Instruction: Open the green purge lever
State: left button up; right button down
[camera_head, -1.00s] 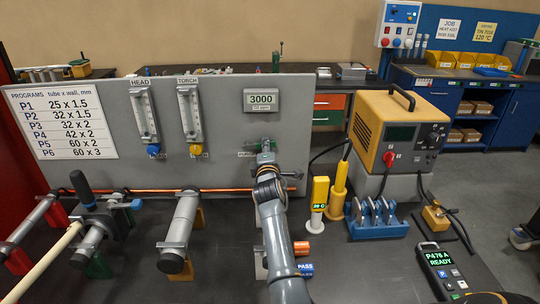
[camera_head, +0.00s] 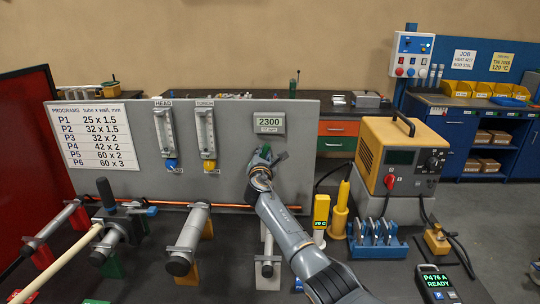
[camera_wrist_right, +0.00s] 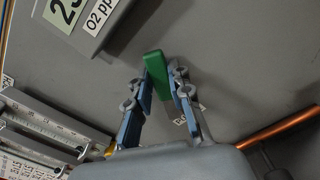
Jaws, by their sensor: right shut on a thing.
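The green purge lever (camera_head: 265,152) is on the grey panel (camera_head: 230,130), just below the oxygen display (camera_head: 270,123), which reads 2300. My right gripper (camera_head: 261,168) is at the lever, its arm reaching up from the lower right. In the right wrist view the green lever (camera_wrist_right: 156,70) stands between the two blue-grey fingers of my right gripper (camera_wrist_right: 160,80), which is shut on it. The lever's pivot is hidden behind the gripper. My left gripper is not in view.
Two flow meters (camera_head: 164,132) are on the panel to the left. A copper tube (camera_head: 180,204) runs along the panel's lower edge. A yellow power source (camera_head: 402,150) and a blue stand (camera_head: 378,242) are to the right. Tube supports (camera_head: 190,240) occupy the bench's left side.

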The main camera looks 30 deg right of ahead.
aim_at(255, 145)
jog(key=shift+w+a+r+n+p, duration=0.3)
jog(key=shift+a+n+p, duration=0.2)
jog(key=shift+n, duration=0.5)
jog(key=shift+w+a+r+n+p, duration=0.35)
jog(key=shift+n+p, duration=0.2)
jog(key=shift+n, duration=0.45)
jog(key=shift+w+a+r+n+p, duration=0.2)
jog(key=shift+a+n+p, duration=0.3)
jog(key=shift+n, duration=0.5)
jog(key=c, duration=1.4)
grip_release()
jog(key=shift+w, duration=0.1)
jog(key=shift+o, duration=1)
jog(key=shift+f, duration=0.2)
jog(key=shift+w+f, duration=0.1)
jog(key=shift+f, duration=0.05)
jog(key=shift+a, duration=0.1)
jog(key=shift+v, duration=1.05)
jog(key=v, duration=1)
